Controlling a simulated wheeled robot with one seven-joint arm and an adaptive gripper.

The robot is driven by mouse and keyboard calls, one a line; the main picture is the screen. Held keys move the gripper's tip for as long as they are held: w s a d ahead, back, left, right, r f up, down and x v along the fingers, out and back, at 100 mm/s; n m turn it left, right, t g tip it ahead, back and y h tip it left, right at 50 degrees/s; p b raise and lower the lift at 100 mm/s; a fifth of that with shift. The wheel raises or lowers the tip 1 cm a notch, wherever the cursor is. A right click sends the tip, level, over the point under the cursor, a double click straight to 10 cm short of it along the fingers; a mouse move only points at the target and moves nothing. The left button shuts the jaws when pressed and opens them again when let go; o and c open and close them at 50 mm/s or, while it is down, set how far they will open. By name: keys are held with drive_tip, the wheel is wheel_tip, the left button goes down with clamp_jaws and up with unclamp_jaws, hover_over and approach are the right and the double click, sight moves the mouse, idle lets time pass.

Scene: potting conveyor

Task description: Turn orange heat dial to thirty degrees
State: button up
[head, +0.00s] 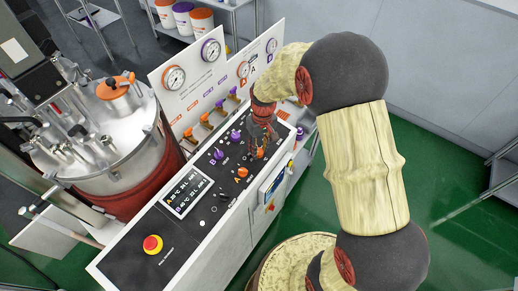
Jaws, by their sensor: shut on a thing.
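The black control panel shows two orange dials: one (241,172) stands bare near the display, and the other orange dial (260,154) sits farther back to the right. My gripper (261,146) points down over the panel and is shut on this farther dial, which its fingers partly cover. The dial labels and pointer angle are too small to read surely. A small display (187,191) on the panel shows two lines of white figures, too small to read with certainty.
Purple knobs (219,154) stand beside the orange dials. Gauges (174,78) and small orange and purple valves line the white back board. A steel vessel (113,125) stands left. Green floor lies right.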

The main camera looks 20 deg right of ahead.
drive_tip(key=shift+m, duration=1.2)
drive_tip(key=o, duration=1.2)
drive_tip(key=shift+c, duration=0.2)
wheel_tip(320, 180, up, 12)
drive_tip(key=d, duration=0.1)
drive_tip(key=shift+w+d, duration=0.2)
